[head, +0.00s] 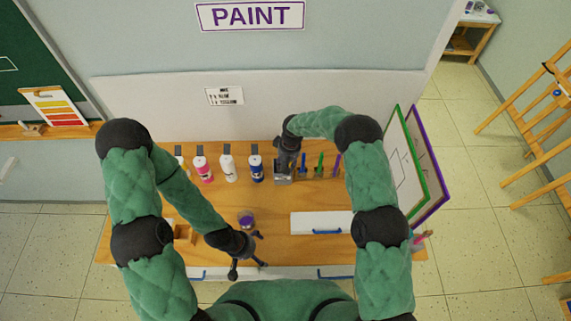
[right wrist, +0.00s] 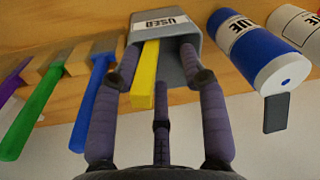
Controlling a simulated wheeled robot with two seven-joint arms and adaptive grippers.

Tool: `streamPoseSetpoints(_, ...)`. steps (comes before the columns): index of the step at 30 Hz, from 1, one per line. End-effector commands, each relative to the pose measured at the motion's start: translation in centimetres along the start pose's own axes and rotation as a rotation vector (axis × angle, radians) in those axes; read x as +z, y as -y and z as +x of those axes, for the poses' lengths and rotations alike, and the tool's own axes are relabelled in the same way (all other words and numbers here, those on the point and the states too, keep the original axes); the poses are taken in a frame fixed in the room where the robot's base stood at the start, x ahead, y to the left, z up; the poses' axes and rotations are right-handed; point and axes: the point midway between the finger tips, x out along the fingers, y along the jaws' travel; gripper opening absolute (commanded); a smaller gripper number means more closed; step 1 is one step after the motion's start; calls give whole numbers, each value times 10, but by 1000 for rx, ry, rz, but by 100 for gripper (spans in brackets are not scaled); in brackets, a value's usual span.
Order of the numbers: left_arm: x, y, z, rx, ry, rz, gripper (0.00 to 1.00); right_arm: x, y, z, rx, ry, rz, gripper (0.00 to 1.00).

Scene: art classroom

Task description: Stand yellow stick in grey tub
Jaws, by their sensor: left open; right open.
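The grey tub (right wrist: 193,72), labelled USED, stands near the back of the wooden table; it also shows in the head view (head: 283,181). The yellow stick (right wrist: 146,76) is inside the tub's mouth, leaning to one side, with its upper end sticking out past the rim. Its lower end is hidden. My right gripper (right wrist: 160,80) is open, with its fingers spread around the tub's mouth and the stick's end. It looks apart from the stick, though contact is hard to judge. My left gripper (head: 254,254) is open and empty over the table's front edge.
Blue (head: 256,168), white (head: 228,168) and pink (head: 203,170) bottles stand left of the tub. Blue (right wrist: 97,95), green (right wrist: 38,105) and purple handles rest in wooden holders on its other side. A purple pot (head: 246,218) and a white box (head: 315,222) are nearer the front.

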Motion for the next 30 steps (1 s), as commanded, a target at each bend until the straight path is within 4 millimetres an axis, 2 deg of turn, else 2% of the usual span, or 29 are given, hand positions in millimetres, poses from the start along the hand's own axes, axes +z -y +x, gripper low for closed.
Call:
streamPoseSetpoints(5, 0, 0, 0, 0, 0, 0, 96, -2, -1, -24, 1, -6, 0, 44)
streamPoseSetpoints(12, 0, 0, 0, 0, 0, 0, 96, -2, 0, -71, 1, -5, -1, 44)
streamPoseSetpoints(18, 0, 0, 0, 0, 0, 0, 96, -1, 0, -102, 0, -3, 1, 44)
streamPoseSetpoints(24, 0, 0, 0, 0, 0, 0, 96, 0, 0, -116, 0, -2, 0, 44)
streamPoseSetpoints(30, 0, 0, 0, 0, 0, 0, 96, 0, 0, -118, 0, -1, 0, 44)
